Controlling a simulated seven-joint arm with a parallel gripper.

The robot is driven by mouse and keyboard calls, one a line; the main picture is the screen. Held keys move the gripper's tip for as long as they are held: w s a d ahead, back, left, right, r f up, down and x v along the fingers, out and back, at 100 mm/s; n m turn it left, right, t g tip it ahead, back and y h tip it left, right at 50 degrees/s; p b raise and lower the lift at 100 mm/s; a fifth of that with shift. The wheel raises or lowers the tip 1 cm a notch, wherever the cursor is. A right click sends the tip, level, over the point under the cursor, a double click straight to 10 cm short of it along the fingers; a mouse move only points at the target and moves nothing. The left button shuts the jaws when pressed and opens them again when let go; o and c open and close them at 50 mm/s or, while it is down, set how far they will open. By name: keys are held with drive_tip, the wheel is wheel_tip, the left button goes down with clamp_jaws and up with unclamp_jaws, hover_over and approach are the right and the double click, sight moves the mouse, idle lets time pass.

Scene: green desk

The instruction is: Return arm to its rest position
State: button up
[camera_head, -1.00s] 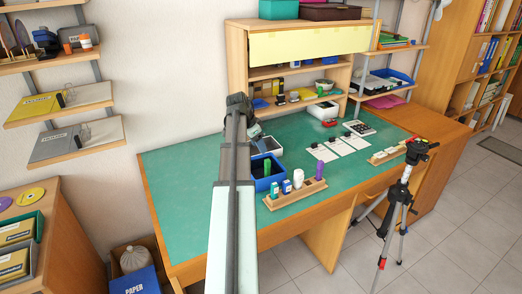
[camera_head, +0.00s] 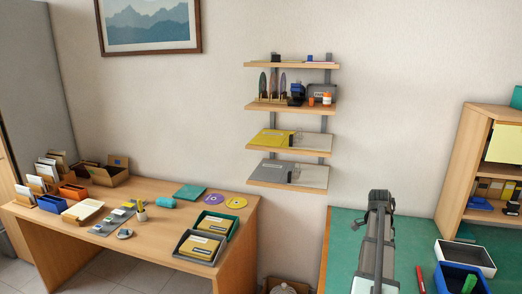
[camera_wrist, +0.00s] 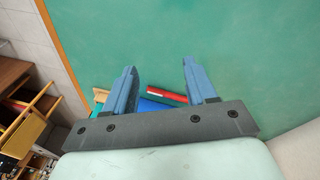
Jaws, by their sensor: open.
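My gripper (camera_wrist: 159,66) is open in the wrist view, with its two blue fingers spread apart and nothing between their tips. Beyond them is the bare green top of the desk (camera_wrist: 235,50). In the head view my arm rises at the lower right over the green desk (camera_head: 341,255).
A red marker (camera_head: 420,278), a blue bin (camera_head: 445,282) and a white tray (camera_head: 481,270) are right of my arm. A wooden shelf unit (camera_head: 462,165) stands behind. Wall shelves (camera_head: 290,106) hang left of the arm. A second wooden desk (camera_head: 160,248) is farther left.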

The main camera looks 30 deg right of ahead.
drive_tip(key=w+a+f+n+g+y, duration=0.1)
drive_tip(key=w+a+f+n, duration=0.1)
drive_tip(key=w+a+f, duration=0.35)
drive_tip(key=w+a+f+n+y, duration=0.1)
drive_tip(key=w+a+f+n, duration=0.1)
drive_tip(key=w+a, duration=0.7)
drive_tip(key=a+f+n+y, duration=0.1)
drive_tip(key=a+f+n, duration=0.4)
drive_tip(key=a+f, duration=0.85)
drive_tip(key=s+a+f+n+g+h, duration=0.1)
drive_tip(key=s+a+f+n, duration=0.2)
drive_tip(key=s+a+f, duration=0.45)
drive_tip(key=s+a+f+n+g, duration=0.1)
drive_tip(key=s+a+f+n, duration=0.35)
drive_tip(key=a+f, duration=0.5)
drive_tip(key=s+a+f+n, duration=0.2)
drive_tip(key=s+a, duration=0.1)
drive_tip(key=s, duration=0.4)
drive_tip(key=s+a+f+n+g+h, duration=0.1)
drive_tip(key=s+a+f+n, duration=0.1)
drive_tip(key=s+a, duration=0.2)
drive_tip(key=s+a+f+n, duration=0.2)
drive_tip(key=s+a+f, duration=0.1)
drive_tip(key=s, duration=0.6)
drive_tip(key=shift+s+a+h, duration=0.3)
drive_tip(key=shift+a, duration=0.45)
